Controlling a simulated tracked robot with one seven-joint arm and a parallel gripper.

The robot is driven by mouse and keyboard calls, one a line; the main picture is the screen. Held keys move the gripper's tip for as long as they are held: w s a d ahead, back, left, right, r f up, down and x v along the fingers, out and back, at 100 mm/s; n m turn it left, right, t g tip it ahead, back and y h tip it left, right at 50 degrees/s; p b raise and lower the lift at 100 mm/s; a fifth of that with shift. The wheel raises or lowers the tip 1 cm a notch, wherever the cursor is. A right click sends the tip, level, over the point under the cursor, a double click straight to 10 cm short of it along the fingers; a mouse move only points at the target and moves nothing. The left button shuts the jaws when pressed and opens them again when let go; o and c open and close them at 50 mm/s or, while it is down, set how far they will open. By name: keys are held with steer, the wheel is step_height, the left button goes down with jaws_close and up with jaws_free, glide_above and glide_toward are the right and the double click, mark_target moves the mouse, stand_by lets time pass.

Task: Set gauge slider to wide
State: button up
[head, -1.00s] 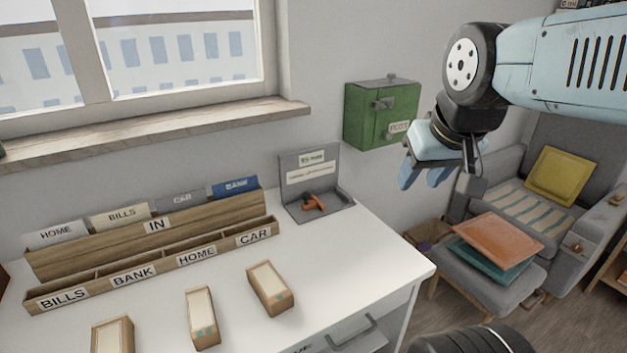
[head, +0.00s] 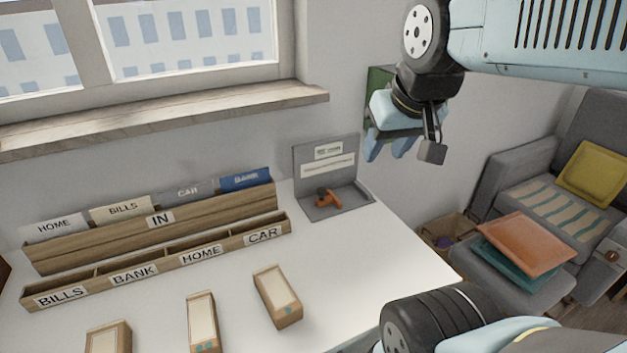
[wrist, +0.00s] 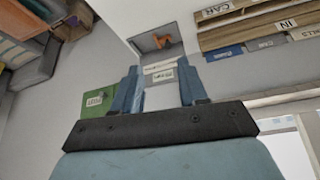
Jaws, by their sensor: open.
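A grey gauge unit (head: 327,163) stands at the back right corner of the white desk, with an upright labelled back plate and a flat base. An orange handle (head: 329,197), likely the slider, sits on its base. In the wrist view the orange handle (wrist: 162,41) shows beyond my fingertips, near the desk's edge. The label text is too small to read. My gripper (head: 390,150) is in the air to the right of the gauge unit and above it, apart from it. Its two blue fingers stand apart with nothing between them in the wrist view (wrist: 158,88).
A wooden sorter (head: 150,262) with labelled slots and folders stands left of the gauge. Several small boxes (head: 278,295) lie at the desk's front. A green wall box (wrist: 97,100) is partly behind my gripper. A grey armchair and a stool with cushions (head: 525,243) stand right.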

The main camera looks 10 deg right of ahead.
steer(key=shift+o, duration=0.2)
steer(key=shift+o, duration=0.8)
steer(key=shift+w, duration=0.1)
steer(key=shift+o, duration=0.5)
steer(key=shift+w+r, duration=0.1)
steer(key=shift+w, duration=0.2)
steer(key=m+g, duration=0.6)
steer(key=m, duration=0.1)
glide_above(321, 189)
step_height(321, 189, down, 18)
step_height(321, 189, down, 13)
steer(key=shift+d+f, duration=0.1)
steer(key=shift+f, duration=0.1)
jaws_close()
